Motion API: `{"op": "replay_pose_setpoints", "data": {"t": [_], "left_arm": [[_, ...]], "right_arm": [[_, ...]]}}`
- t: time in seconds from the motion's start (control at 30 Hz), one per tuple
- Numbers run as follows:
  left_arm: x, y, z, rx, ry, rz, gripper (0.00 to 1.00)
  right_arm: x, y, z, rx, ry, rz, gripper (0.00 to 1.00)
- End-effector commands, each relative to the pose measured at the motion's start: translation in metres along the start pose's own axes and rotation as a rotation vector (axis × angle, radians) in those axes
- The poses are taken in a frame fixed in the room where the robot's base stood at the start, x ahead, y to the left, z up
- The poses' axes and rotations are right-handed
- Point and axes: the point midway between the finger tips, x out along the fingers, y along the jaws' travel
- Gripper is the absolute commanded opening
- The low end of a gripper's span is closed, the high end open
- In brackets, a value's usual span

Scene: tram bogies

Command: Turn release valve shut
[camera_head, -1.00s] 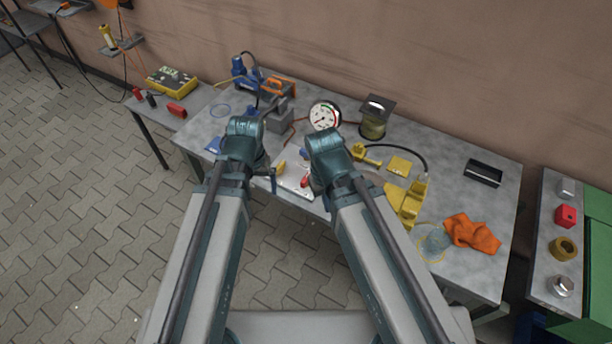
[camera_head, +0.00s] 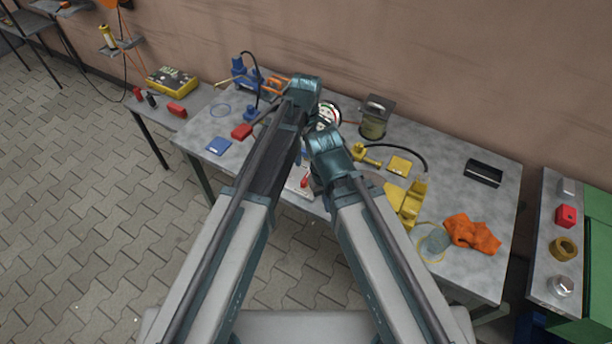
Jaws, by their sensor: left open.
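A blue hand pump (camera_head: 243,76) stands at the back left of the workbench, with a black hose running down to a blue fitting (camera_head: 251,112). I cannot pick out the release valve for sure. My left gripper (camera_head: 279,108) is open, beyond the end of my left arm, close to the fitting, and partly hidden by my wrist. A red grip (camera_head: 242,131) lies just left of it; I cannot tell whether they touch. A white dial gauge (camera_head: 328,117) is partly covered by my arms. My right wrist is over the bench middle; its jaws are hidden.
A blue pad (camera_head: 219,146) lies at the front left. A lantern-like can (camera_head: 374,120), yellow clamp (camera_head: 409,203), black tray (camera_head: 483,173) and orange cloth (camera_head: 470,233) stand to the right. A side table at left holds a yellow case (camera_head: 171,81).

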Motion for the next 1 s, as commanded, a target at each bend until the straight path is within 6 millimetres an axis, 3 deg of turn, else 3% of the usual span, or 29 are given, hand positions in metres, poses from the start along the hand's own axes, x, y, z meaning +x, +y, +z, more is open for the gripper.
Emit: {"op": "replay_pose_setpoints", "data": {"t": [0.27, 0.47, 1.0], "left_arm": [[0.004, 0.0, 0.0, -0.005, 0.0, 0.0, 0.97], [0.019, 0.0, 0.0, -0.005, 0.0, 0.0, 0.97], [0.093, 0.0, 0.0, -0.004, 0.0, 0.0, 0.97]], "right_arm": [[0.004, -0.001, 0.0, 0.0, 0.0, 0.0, 0.0], [0.019, -0.002, -0.001, 0.0, 0.0, 0.0, 0.0], [0.093, -0.009, -0.005, 0.0, 0.0, 0.0, 0.0]]}}
